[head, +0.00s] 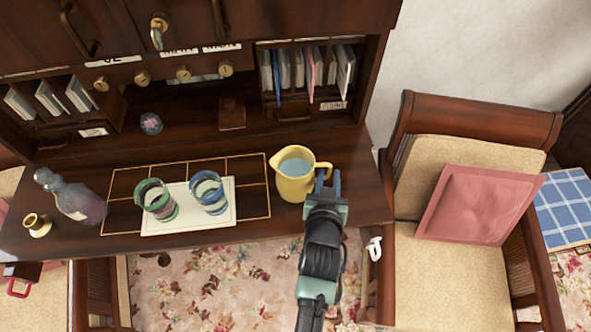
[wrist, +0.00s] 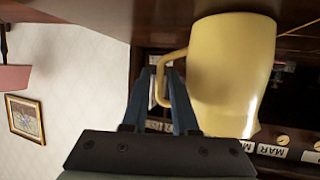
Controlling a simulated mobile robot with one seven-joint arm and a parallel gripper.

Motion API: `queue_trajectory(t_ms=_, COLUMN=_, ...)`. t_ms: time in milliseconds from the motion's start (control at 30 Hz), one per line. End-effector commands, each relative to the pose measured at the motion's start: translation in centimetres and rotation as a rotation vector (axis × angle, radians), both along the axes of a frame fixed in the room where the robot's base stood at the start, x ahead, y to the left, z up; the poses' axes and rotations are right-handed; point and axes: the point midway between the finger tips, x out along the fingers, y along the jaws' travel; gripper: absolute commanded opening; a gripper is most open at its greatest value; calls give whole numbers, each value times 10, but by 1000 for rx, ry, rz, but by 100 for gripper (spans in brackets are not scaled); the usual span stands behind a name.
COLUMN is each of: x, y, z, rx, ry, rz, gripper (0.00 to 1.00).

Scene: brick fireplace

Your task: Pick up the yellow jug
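The yellow jug (head: 292,184) stands upright at the right part of the desk top and holds a bluish liquid. Its spout points to the upper left and its handle to the right. In the wrist view the jug (wrist: 232,70) appears upside down at the right. My gripper (head: 328,178) is at the handle side of the jug, with a gap between its two fingers. In the wrist view my gripper's fingertips (wrist: 159,75) are around or just short of the handle; I cannot tell which. The jug rests on the desk.
Two glasses, green-rimmed (head: 157,201) and blue-rimmed (head: 209,194), stand on a white mat (head: 183,222) left of the jug. A bottle (head: 75,200) and a brass candlestick (head: 37,225) are far left. Desk shelves (head: 305,108) rise behind; a cushioned chair (head: 448,272) is right.

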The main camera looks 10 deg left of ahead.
Motion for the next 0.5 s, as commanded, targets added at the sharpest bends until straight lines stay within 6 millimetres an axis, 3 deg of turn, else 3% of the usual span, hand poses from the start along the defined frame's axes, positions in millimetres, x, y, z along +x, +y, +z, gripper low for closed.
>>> queue_trajectory(t_ms=200, x=18, y=0, z=-6, rx=0, ry=-1, rz=0, gripper=27)
queue_trajectory(t_ms=500, x=20, y=1, z=-8, rx=1, ry=-1, rz=1, gripper=27)
